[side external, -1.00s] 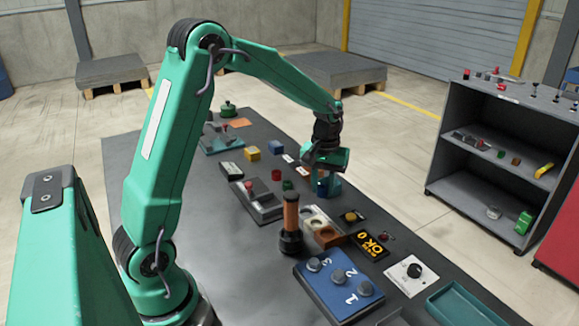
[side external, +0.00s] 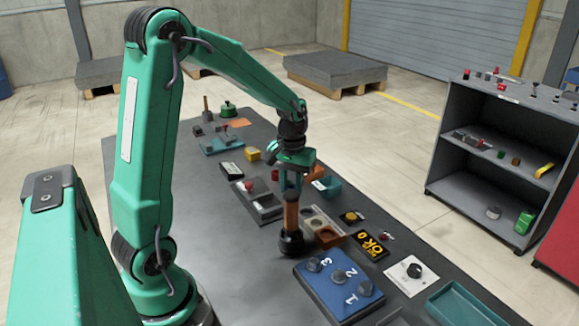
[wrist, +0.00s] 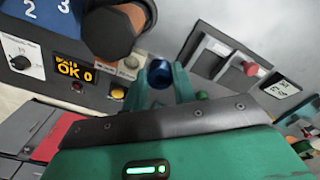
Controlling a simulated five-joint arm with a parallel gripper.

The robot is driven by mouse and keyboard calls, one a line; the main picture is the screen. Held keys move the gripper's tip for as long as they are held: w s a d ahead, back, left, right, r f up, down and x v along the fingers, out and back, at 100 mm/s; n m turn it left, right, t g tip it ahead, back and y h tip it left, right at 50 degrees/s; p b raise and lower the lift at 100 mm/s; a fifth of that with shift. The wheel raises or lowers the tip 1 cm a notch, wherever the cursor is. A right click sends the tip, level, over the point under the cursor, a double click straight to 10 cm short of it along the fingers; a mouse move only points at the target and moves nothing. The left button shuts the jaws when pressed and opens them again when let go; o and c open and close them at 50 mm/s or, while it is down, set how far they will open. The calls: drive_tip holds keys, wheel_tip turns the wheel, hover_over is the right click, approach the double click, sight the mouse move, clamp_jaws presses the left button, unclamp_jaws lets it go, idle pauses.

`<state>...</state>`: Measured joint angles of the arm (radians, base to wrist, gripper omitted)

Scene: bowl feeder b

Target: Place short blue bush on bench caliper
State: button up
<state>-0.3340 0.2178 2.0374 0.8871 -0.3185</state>
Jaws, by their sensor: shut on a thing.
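My gripper (side external: 291,182) points down over the middle of the bench, behind an orange-handled tool in the side view. In the wrist view my teal fingers (wrist: 160,88) are shut on the short blue bush (wrist: 158,74), whose round, hollow-looking end shows between them. In the side view the bush is not clearly seen. A grey device with raised blocks (side external: 262,206), likely the bench caliper, lies just left of my gripper. It also shows at upper right in the wrist view (wrist: 208,62). The bush is apart from it.
The orange-handled tool (side external: 291,218) stands upright on a black base close to my gripper. Bare bench lies front left.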

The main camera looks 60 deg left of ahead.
hover_over(271, 206)
wheel_tip(271, 206, down, 7)
drive_tip(key=shift+r, duration=0.2)
drive_tip(key=shift+f, duration=0.1)
drive_tip(key=shift+f, duration=1.9)
drive_tip(key=shift+f, duration=0.15)
drive_tip(key=o, duration=0.7)
